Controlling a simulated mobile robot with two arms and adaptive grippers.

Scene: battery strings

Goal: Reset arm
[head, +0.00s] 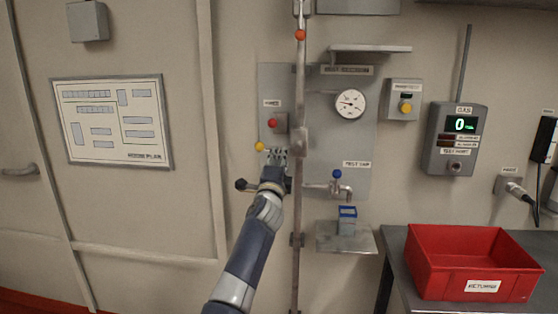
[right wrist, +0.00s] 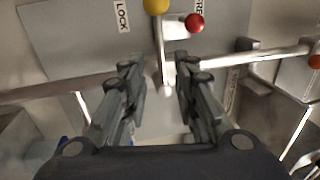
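My right gripper (head: 277,156) is raised in front of the wall panel (head: 361,150), beside the vertical metal pipe. In the right wrist view its two fingers (right wrist: 158,72) are apart, with nothing held between them. A small metal lever part with a yellow ball (right wrist: 156,5) shows just beyond the fingertips; I cannot tell whether they touch it. The yellow ball (head: 260,147) is left of the fingers in the head view. A red ball knob (head: 272,123) is just above them and also shows in the right wrist view (right wrist: 195,22). My left gripper is not in view.
A test tap with a blue knob (head: 337,173) is right of the gripper, above a small shelf (head: 330,242). A pressure gauge (head: 350,103) and gas meter (head: 455,140) are on the wall. A red returns bin (head: 480,284) stands on a table at lower right.

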